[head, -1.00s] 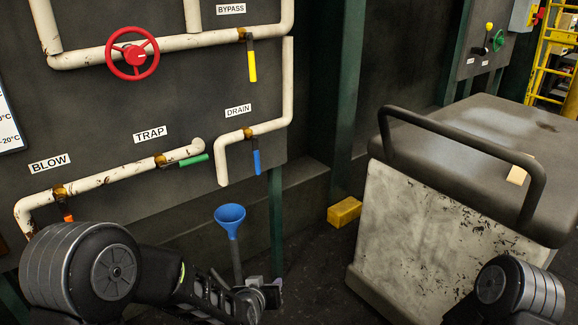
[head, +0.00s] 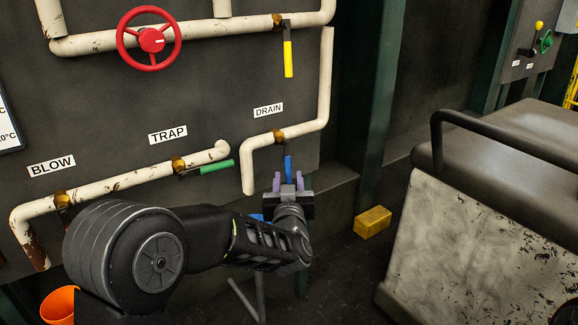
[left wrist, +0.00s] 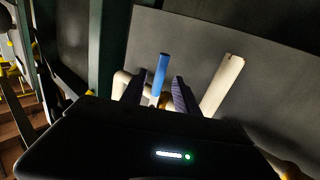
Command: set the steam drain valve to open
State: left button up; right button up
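The drain valve's blue lever (head: 288,165) hangs straight down from its brass body (head: 279,136) on the white pipe under the DRAIN label (head: 268,110). My left gripper (head: 288,182) is just below the lever, its two purple fingers open. The lever's lower end shows between the fingers in the head view. In the left wrist view the blue lever (left wrist: 161,72) stands between the fingers (left wrist: 158,92), with a gap on the right side; contact cannot be told. My right gripper is out of view.
The green TRAP lever (head: 216,167) is left of my gripper, and the yellow lever (head: 288,58) hangs above. A red wheel (head: 151,39) is on the upper pipe. A yellow block (head: 372,221) lies on the floor at right, beside a worn cabinet (head: 480,230).

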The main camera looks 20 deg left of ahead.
aim_at(288, 166)
pick_arm(q)
jog(key=b+x, duration=0.1)
jog(key=x, duration=0.6)
jog(key=shift+w+a, duration=0.1)
jog(key=shift+w, duration=0.05)
grip_shut()
dwell(1.2)
